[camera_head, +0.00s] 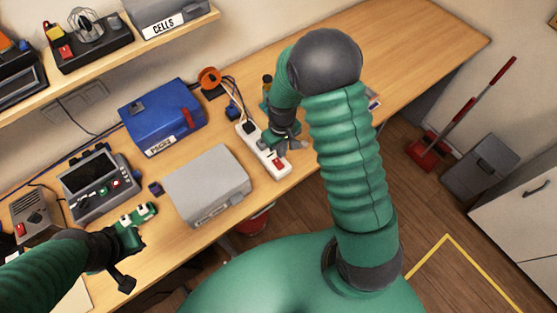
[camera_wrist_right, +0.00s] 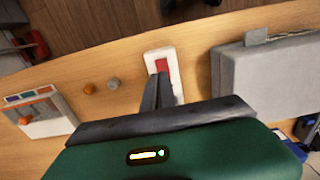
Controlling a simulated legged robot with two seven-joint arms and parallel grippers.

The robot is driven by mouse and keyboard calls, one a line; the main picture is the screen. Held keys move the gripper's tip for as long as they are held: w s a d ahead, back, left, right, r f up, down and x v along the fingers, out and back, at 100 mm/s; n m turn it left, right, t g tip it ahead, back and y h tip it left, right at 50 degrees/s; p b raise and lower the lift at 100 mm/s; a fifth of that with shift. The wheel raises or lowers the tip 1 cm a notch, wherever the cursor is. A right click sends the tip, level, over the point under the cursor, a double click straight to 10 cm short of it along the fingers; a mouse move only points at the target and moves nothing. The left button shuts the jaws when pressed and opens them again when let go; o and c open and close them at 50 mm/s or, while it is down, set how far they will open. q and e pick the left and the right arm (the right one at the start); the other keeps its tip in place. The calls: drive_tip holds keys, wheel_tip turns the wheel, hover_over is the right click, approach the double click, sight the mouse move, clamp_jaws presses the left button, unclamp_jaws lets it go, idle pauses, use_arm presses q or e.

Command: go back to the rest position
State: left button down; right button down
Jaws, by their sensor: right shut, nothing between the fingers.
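My right gripper (camera_head: 290,145) is over the white power strip (camera_head: 252,146) near the table's front edge. In the right wrist view its dark fingers (camera_wrist_right: 163,80) are together with nothing between them. The fingertips show in front of the strip's red switch (camera_wrist_right: 162,66); I cannot tell whether they touch it. My left gripper (camera_head: 125,262) is at the lower left, near a small green part with white pieces (camera_head: 137,214). Whether its fingers are open or shut is unclear.
A grey case (camera_head: 207,182), a blue box (camera_head: 163,115) and a grey tester (camera_head: 98,184) stand on the wooden table. An orange spool (camera_head: 209,78) and cables are behind the strip. A shelf (camera_head: 130,45) overhangs at upper left. The table's far right (camera_head: 430,45) is clear.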

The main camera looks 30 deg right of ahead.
drive_tip(key=shift+a, duration=0.2)
drive_tip(key=s+a+r+t+b, duration=0.1)
drive_tip(key=s+a+t+b, duration=0.1)
drive_tip(key=s+a+b, duration=0.5)
drive_tip(key=s+b, duration=0.2)
drive_tip(key=b, duration=0.1)
drive_tip(key=shift+a+m+t+b, duration=0.2)
drive_tip(key=shift+m+t+b, duration=0.1)
drive_tip(key=shift+m, duration=0.1)
drive_tip(key=shift+s+r, duration=0.15)
drive_tip(key=shift+s, duration=0.1)
drive_tip(key=shift+w+a, duration=0.1)
drive_tip(key=shift+w, duration=0.05)
